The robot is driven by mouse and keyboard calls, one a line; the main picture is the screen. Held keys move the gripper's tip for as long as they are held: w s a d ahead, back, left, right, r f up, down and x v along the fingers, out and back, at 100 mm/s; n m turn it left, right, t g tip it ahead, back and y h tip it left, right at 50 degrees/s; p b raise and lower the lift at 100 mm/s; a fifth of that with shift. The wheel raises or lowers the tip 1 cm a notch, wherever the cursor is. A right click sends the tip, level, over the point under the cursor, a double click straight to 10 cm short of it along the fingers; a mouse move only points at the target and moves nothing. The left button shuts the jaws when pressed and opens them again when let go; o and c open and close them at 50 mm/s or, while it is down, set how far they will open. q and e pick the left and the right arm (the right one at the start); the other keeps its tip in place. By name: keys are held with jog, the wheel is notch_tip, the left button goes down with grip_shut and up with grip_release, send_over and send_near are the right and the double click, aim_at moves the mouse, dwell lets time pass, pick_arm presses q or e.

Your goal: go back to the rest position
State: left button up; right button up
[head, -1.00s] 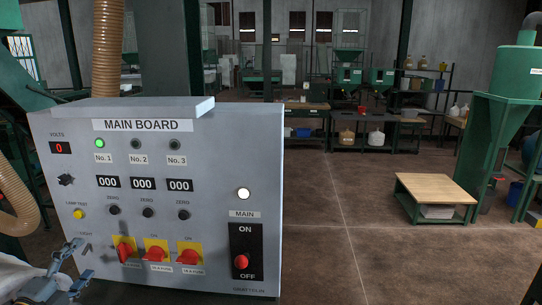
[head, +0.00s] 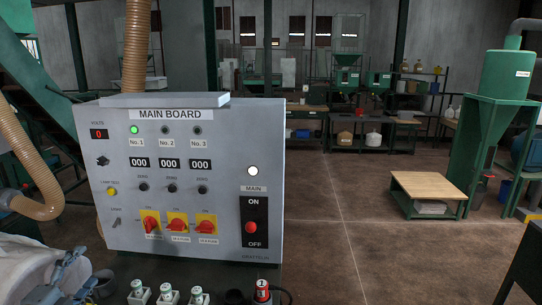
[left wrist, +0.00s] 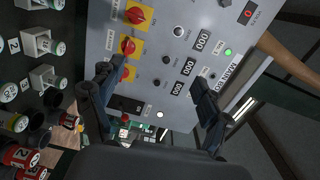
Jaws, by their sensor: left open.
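My left gripper (head: 76,277) is at the lower left of the head view, left of the lower part of the grey main board (head: 225,165). In the left wrist view its two fingers (left wrist: 152,78) are apart with nothing between them. The board shows between and beyond the fingers in that view. On the board, the No. 1 lamp (head: 134,129) is lit green and the white lamp (head: 253,171) above MAIN is lit. Three red rotary switches (head: 178,226) sit on yellow plates. My right gripper is in neither view.
Several white sockets (head: 167,293) and a red-topped item (head: 262,290) stand below the board. A beige hose (head: 35,175) curves past its left side. A low wooden-topped table (head: 430,187) stands to the right. The brown floor (head: 345,215) between them is clear.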

pick_arm(q)
jog(key=s+d+f+n+g+y, duration=0.25)
jog(key=s+d+f+n, duration=0.2)
jog(key=f, duration=0.45)
jog(key=s+d+f+n+g+y, duration=0.1)
jog(key=s+d+f+n+g, duration=0.4)
jog(key=f, duration=0.3)
jog(key=s+d+f+n+g+h, duration=0.1)
jog(key=s+d+f+n+g, duration=0.2)
jog(key=s+d, duration=0.55)
jog(key=s+d+f+n+g+h, duration=0.25)
jog(key=s+d+n+g, duration=0.2)
jog(key=s, duration=0.75)
notch_tip(320, 180, down, 33)
jog(key=s+m+b, duration=0.1)
jog(key=s+b, duration=0.1)
jog(key=b, duration=0.4)
jog(key=s+a+f+g+y+b, duration=0.1)
jog(key=s+a+f+b, duration=0.2)
jog(key=s+f, duration=1.3)
notch_tip(320, 180, down, 4)
jog(key=shift+r+g+b, duration=0.1)
jog(key=shift+g+b, duration=0.2)
jog(key=shift+b, duration=0.2)
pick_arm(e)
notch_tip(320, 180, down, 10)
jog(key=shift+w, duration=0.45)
